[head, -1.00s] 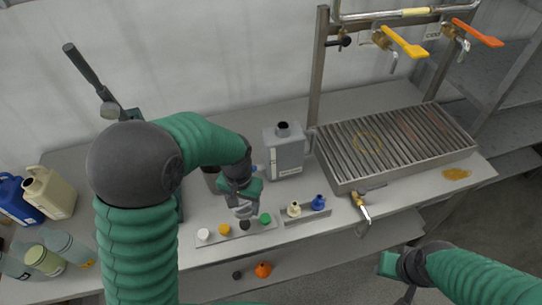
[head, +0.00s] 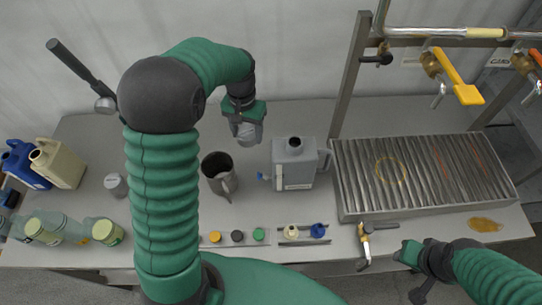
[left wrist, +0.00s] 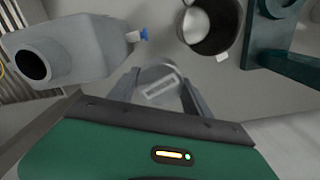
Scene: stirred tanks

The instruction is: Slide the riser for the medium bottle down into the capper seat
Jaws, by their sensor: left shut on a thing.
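My left gripper (head: 245,128) is raised over the back of the bench, behind the steel mug. In the left wrist view its fingers (left wrist: 158,92) are shut on a grey piece with a pale label (left wrist: 160,84), which looks like the riser. The capper shows in the head view as a black lever (head: 80,68) at the left; its body and seat are mostly hidden behind my left arm. Part of a dark green frame, likely the capper, shows in the left wrist view (left wrist: 280,52). My right gripper (head: 408,253) is at the lower right; its jaws are unclear.
A steel mug (head: 218,174) and a grey jug (head: 295,163) stand near the gripper. A grey cylinder (head: 115,185) stands at the left, with jugs (head: 58,163) and bottles beyond. Caps (head: 237,237) line the front edge. A slatted drain tray (head: 425,170) is at the right.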

